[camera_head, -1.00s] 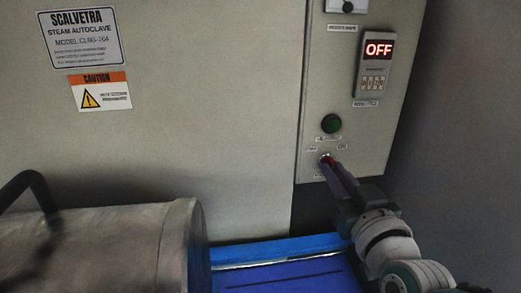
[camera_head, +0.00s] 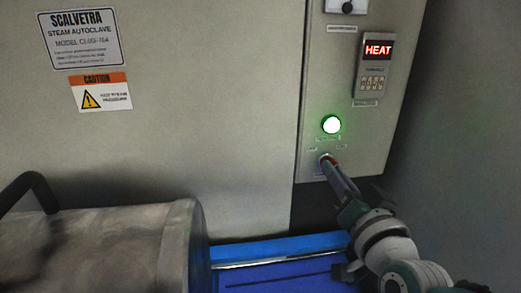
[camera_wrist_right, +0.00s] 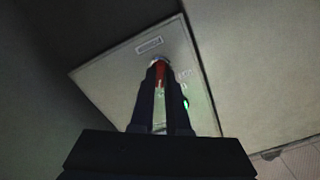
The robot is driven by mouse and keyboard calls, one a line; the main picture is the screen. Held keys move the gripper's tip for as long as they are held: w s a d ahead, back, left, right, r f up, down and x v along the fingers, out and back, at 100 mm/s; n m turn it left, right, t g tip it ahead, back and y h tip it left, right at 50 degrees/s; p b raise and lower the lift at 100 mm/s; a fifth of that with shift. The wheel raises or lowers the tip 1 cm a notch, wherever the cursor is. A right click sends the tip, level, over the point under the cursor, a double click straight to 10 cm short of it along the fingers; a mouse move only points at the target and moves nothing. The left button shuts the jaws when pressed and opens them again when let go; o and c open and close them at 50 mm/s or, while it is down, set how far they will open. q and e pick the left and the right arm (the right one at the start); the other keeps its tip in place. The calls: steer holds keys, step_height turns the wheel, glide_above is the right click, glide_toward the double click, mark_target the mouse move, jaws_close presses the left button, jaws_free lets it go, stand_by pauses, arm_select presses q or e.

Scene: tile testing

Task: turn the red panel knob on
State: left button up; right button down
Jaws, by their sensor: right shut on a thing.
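The red knob (camera_head: 327,160) is on the lower part of the grey control panel (camera_head: 314,95), mostly hidden by my right gripper (camera_head: 331,167). In the right wrist view the red of the knob (camera_wrist_right: 160,76) shows between the two dark fingers of my right gripper (camera_wrist_right: 160,72), which is shut on it. Above the knob a round green lamp (camera_head: 332,125) is lit. The display (camera_head: 378,50) reads HEAT in red. My left gripper is not in view.
A metal cylinder (camera_head: 100,245) with a dark curved handle (camera_head: 28,185) fills the lower left. A blue surface (camera_head: 280,276) lies below the panel. A plain grey wall (camera_head: 460,110) stands to the right. A white dial plate (camera_head: 347,5) is at the panel's top.

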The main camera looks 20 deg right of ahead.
stand_by(0.3)
steer(key=c, duration=0.9)
jaws_free()
steer(key=shift+s, duration=0.1)
steer(key=p+v, duration=0.4)
steer(key=v, duration=0.5)
steer(key=shift+s+a+p, duration=0.15)
steer(key=shift+s+p, duration=0.2)
